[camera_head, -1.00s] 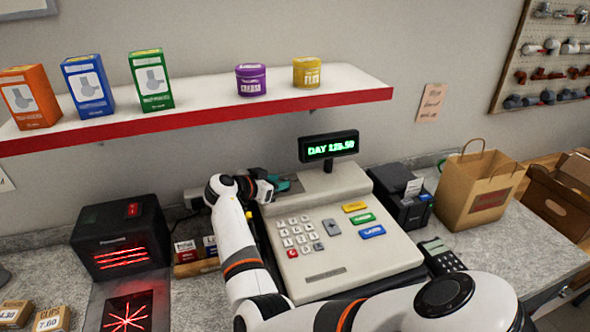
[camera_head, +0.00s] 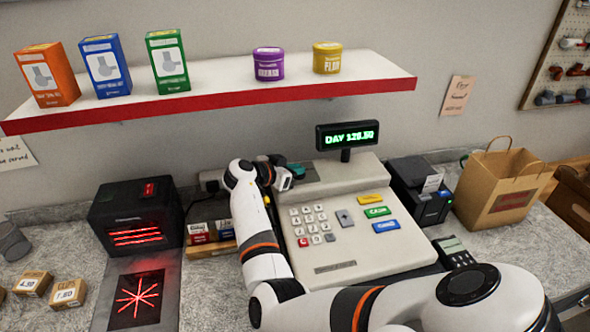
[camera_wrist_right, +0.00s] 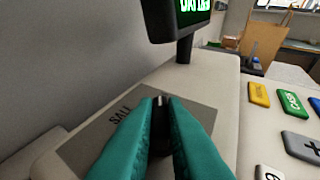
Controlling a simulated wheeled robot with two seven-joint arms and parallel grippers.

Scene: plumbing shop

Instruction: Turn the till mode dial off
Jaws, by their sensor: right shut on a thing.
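The till (camera_head: 345,243) stands on the counter, with its keys facing me and a lit display (camera_head: 347,135) on a post reading "DAY 128.50". My right gripper (camera_head: 298,171) is at the till's upper left. In the right wrist view its teal fingers (camera_wrist_right: 161,110) are closed together on a small dark dial (camera_wrist_right: 161,101) on a grey plate (camera_wrist_right: 90,140) on top of the till. Part of a word shows on the plate left of the fingers. The fingers hide most of the dial, so its setting cannot be read. My left gripper is not in view.
A shelf (camera_head: 230,93) with boxes and tins hangs above the till. A scanner (camera_head: 137,230) stands left; a receipt printer (camera_head: 420,190), card terminal (camera_head: 455,252) and paper bag (camera_head: 500,190) stand right. Small boxes (camera_head: 210,232) sit close beside my right arm.

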